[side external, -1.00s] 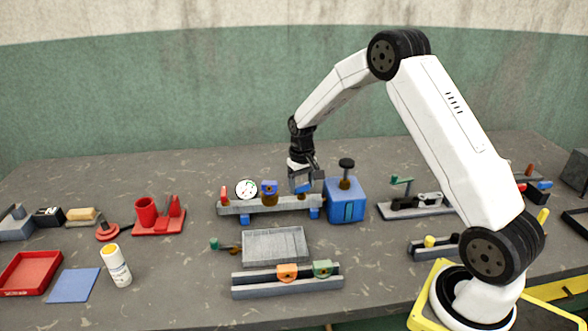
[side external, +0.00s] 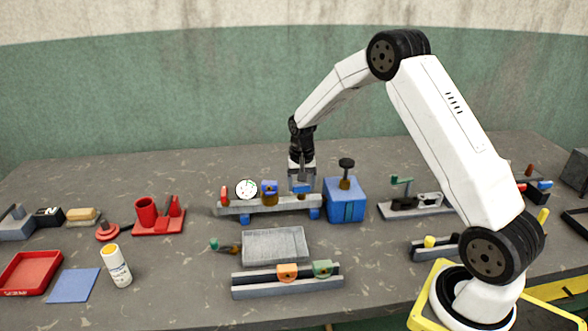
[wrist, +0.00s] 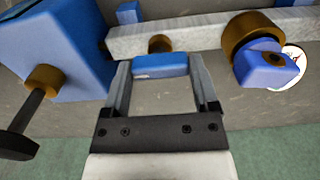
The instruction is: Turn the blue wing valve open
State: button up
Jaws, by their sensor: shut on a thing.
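The blue wing valve (side external: 302,189) sits on a short brass stem near the right end of the grey pipe bar (side external: 240,207). My gripper (side external: 301,184) points down from above, its fingers at the wing's two ends. In the wrist view the blue wing valve (wrist: 160,66) lies between the two fingers of my gripper (wrist: 162,75), which is shut on it. The wing's long side runs roughly along the bar there, with the brass stem (wrist: 160,43) showing behind it.
A second blue valve with a brass collar (side external: 269,188) and a round gauge (side external: 246,189) stand left on the bar. A blue box with a black knob (side external: 346,199) stands close at right. A grey tray (side external: 274,246) lies in front.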

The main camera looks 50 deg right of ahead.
aim_at(301, 185)
jog(key=o, duration=1.1)
jog(key=shift+r, duration=3.95)
jog(key=s+a+n+t, duration=0.1)
jog(key=s+a+n, duration=0.2)
jog(key=s+a, duration=0.2)
jog(key=s+a+f+n, duration=0.1)
jog(key=s+a+n, duration=0.2)
jog(key=s+a, duration=0.3)
jog(key=s+a+n+t, duration=0.1)
jog(key=s+a+n, duration=0.2)
jog(key=s+a, duration=0.3)
jog(key=shift+s+a+f+t, duration=0.1)
jog(key=shift+s+f+t, duration=0.1)
jog(key=shift+s, duration=0.35)
jog(key=shift+s+a+f+t, duration=0.1)
jog(key=shift+s+f, duration=0.1)
jog(key=shift+s, duration=0.35)
